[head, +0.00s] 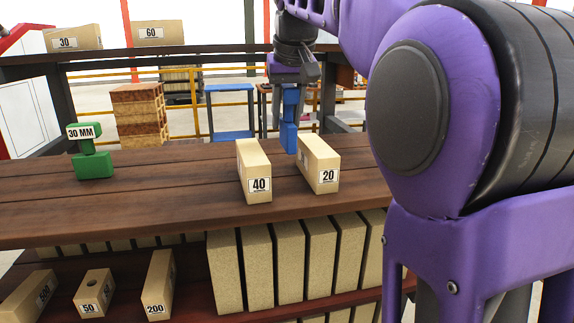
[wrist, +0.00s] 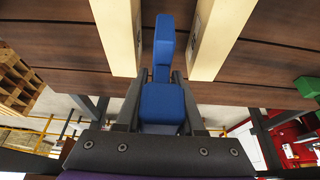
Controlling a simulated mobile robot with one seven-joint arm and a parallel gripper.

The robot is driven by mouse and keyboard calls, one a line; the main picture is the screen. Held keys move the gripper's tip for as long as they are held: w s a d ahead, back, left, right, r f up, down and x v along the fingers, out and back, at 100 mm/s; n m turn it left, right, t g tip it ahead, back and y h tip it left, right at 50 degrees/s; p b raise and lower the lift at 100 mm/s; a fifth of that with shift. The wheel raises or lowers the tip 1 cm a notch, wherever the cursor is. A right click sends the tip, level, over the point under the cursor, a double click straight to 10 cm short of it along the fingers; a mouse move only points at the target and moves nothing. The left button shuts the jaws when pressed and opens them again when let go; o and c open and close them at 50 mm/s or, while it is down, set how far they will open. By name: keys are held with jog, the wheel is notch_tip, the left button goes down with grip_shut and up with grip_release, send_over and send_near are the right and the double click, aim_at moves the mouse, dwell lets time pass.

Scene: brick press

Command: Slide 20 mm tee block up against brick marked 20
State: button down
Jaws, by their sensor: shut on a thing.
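My gripper (head: 290,100) is shut on a blue tee block (head: 289,137) at the back of the shelf top. No label shows on the blue block. In the wrist view the block (wrist: 162,100) sits between the fingers, and its narrow part points into the gap between two tan bricks. A narrow gap shows between block and brick.
The brick marked 40 (head: 256,172) stands just left of the block. A green tee block marked 30 MM (head: 95,164) stands further left, with clear boards between. Bricks marked 30 (head: 75,37) and 60 (head: 158,33) sit on a raised shelf behind.

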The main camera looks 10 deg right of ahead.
aim_at(287, 151)
notch_tip(287, 151, down, 7)
jog(key=shift+r+b, duration=0.15)
jog(key=shift+b, duration=0.45)
jog(key=shift+f, duration=0.25)
jog(key=c, duration=0.5)
grip_release()
jog(key=shift+f+b, duration=0.1)
jog(key=shift+b, duration=0.35)
